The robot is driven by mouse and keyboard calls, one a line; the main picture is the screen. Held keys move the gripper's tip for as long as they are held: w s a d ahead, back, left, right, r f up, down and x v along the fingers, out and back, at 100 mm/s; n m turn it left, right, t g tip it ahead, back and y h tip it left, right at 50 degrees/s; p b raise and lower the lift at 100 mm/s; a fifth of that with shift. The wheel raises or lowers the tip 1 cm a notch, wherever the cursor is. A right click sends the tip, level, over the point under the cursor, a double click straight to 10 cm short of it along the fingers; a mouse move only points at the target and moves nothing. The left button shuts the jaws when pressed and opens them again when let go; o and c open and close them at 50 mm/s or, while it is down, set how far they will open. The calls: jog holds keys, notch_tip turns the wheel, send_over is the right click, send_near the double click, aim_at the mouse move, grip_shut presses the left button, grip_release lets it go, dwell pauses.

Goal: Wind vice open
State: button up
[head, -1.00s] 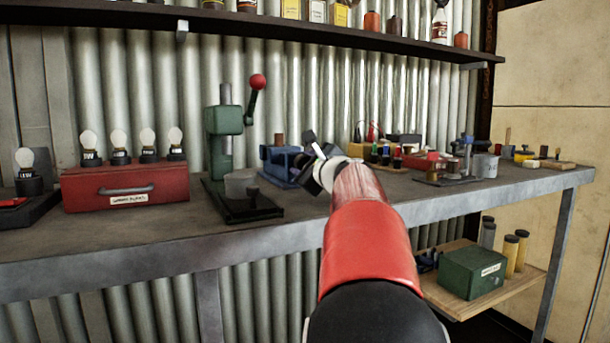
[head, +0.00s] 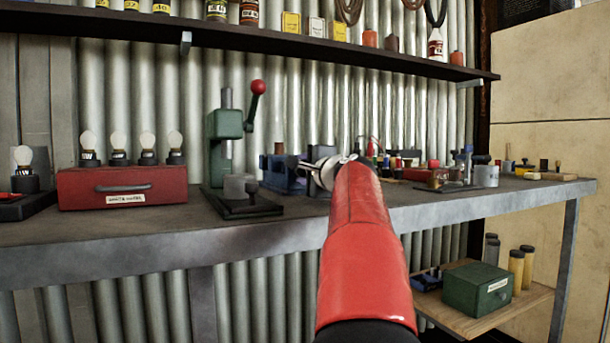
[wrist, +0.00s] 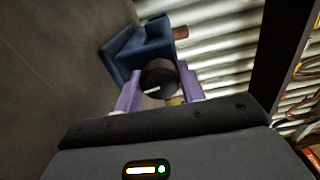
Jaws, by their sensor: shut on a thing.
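The blue vice (head: 279,173) stands on the bench right of the green press, partly hidden by my arm. In the wrist view, its blue body (wrist: 138,50) shows beyond a round black knob (wrist: 158,76) with a pale mark on its face. My gripper (wrist: 159,88) has its two purple fingers on either side of this knob and is shut on it. In the head view, my gripper (head: 322,172) is at the right end of the vice; its fingertips are hard to make out there. The gap between the vice jaws cannot be judged.
The green press (head: 224,140) with a red-knobbed lever stands close left of the vice. A red box (head: 122,188) with bulbs is farther left. Several small bottles and tools crowd the bench behind and right of my arm. A shelf (head: 250,45) runs above.

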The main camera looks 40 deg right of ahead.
dwell(0.3)
jog(key=o, duration=1)
jog(key=shift+c, duration=0.2)
jog(key=b+v, duration=0.1)
jog(key=v, duration=0.6)
jog(key=shift+s+a, duration=0.15)
jog(key=shift+s, duration=0.25)
